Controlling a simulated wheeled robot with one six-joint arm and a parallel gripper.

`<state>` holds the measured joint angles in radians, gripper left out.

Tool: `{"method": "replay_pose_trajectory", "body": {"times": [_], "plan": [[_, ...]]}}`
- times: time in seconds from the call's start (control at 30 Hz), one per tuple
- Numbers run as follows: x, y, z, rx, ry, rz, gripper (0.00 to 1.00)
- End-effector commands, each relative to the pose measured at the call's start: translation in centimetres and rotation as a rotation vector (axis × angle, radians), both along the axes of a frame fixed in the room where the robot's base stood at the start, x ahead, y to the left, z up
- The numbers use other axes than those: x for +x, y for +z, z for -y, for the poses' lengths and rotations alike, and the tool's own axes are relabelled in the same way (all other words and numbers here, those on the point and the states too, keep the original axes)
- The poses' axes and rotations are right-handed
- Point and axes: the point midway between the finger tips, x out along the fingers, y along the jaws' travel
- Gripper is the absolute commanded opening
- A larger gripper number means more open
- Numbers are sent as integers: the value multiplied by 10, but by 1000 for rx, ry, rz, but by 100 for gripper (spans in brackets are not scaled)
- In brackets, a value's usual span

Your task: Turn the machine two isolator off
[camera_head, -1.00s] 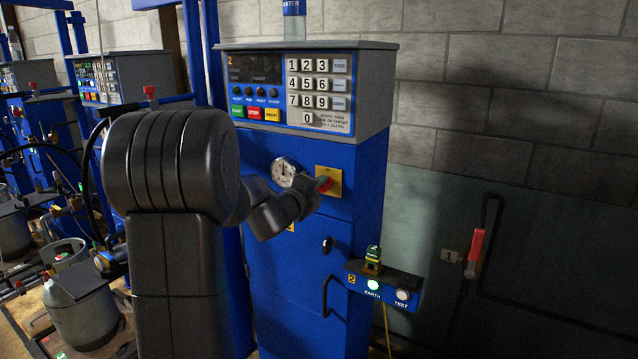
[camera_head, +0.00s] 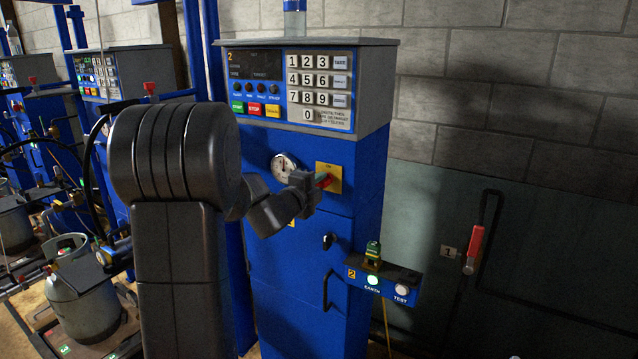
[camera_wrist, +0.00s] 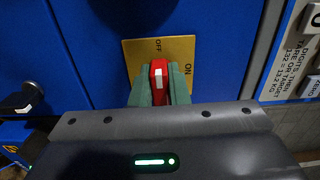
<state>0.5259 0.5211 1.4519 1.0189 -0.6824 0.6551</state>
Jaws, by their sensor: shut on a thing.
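The machine two isolator is a red handle (camera_wrist: 158,75) on a yellow plate (camera_head: 336,171) on the blue front of the cabinet marked 2. In the wrist view the plate (camera_wrist: 181,47) carries the words OFF and ON. The handle lies in line with OFF, while ON is off to its right. My gripper (camera_head: 318,186) is at the plate in the head view. In the wrist view the green fingers of my gripper (camera_wrist: 159,88) are shut on the handle, one on each side. The handle's base is partly hidden by the fingers.
A round dial (camera_head: 284,166) sits left of the plate. A keypad panel (camera_head: 318,83) is above, with a dark display. A small shelf box (camera_head: 384,281) with EARTH and TEST lights juts out lower right. A red wall lever (camera_head: 474,245) marked 1 is further right.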

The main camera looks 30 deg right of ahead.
Motion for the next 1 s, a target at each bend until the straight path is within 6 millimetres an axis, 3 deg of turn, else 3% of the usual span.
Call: {"method": "replay_pose_trajectory", "body": {"times": [0.07, 0.1, 0.2, 0.47, 0.63, 1.0], "plan": [[0, -1, 0, 0, 2, -2, 0], [0, -1, 0, 0, 2, -2, 18], [0, -1, 0, 0, 1, -2, 36], [0, 0, 0, 1, 1, 0, 36], [-5, -1, -10, 0, 1, 0, 36], [-40, -2, -79, 0, 5, 1, 36]]}}
